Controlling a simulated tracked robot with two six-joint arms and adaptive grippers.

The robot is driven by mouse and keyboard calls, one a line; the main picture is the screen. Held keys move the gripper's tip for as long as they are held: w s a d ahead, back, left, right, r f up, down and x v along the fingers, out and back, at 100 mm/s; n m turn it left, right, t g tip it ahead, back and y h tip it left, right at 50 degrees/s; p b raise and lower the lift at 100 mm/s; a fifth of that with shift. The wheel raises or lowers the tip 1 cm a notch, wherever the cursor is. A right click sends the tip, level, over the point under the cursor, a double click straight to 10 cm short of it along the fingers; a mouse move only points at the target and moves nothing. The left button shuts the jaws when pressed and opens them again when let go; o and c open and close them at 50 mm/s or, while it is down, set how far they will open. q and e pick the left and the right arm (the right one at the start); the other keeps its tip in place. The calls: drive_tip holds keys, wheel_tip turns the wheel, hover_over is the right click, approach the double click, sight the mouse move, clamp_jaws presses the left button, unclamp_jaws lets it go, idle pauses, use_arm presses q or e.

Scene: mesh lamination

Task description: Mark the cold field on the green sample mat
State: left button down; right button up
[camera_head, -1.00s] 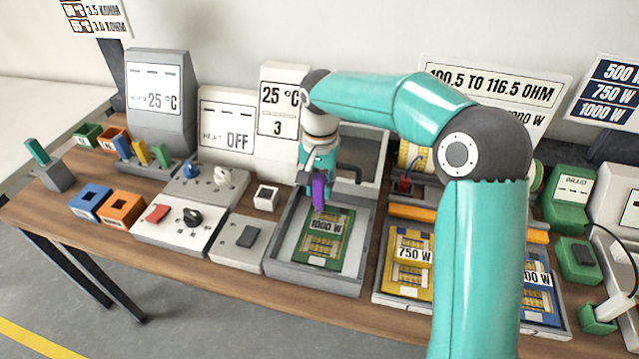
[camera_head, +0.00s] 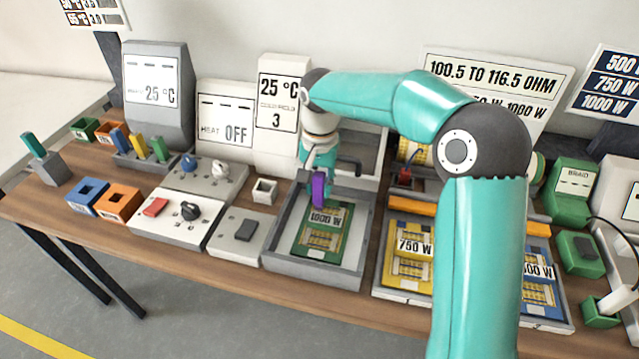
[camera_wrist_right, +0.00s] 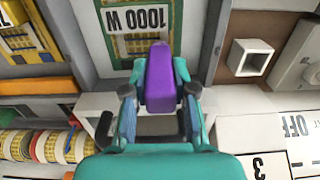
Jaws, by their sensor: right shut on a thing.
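The green sample mat (camera_head: 311,243), labelled 1000 W, lies flat in a grey tray (camera_head: 277,263). It also shows in the right wrist view (camera_wrist_right: 120,45). My right gripper (camera_head: 318,190) is shut on a purple marker (camera_head: 318,188), which points down at the mat's far edge. I cannot tell whether the tip touches the mat. My left gripper is not in view.
A small white square holder (camera_head: 264,190) stands empty left of the tray. A yellow 750 W mat (camera_head: 409,268) and a blue mat lie to the right. Displays (camera_head: 279,105) read 25 °C and 3.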

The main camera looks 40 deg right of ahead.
drive_tip(key=shift+f+b, duration=0.35)
drive_tip(key=shift+f, duration=0.1)
idle(0.3)
idle(0.9)
wheel_tip(320, 180, up, 7)
drive_tip(key=p, duration=0.6)
idle(0.3)
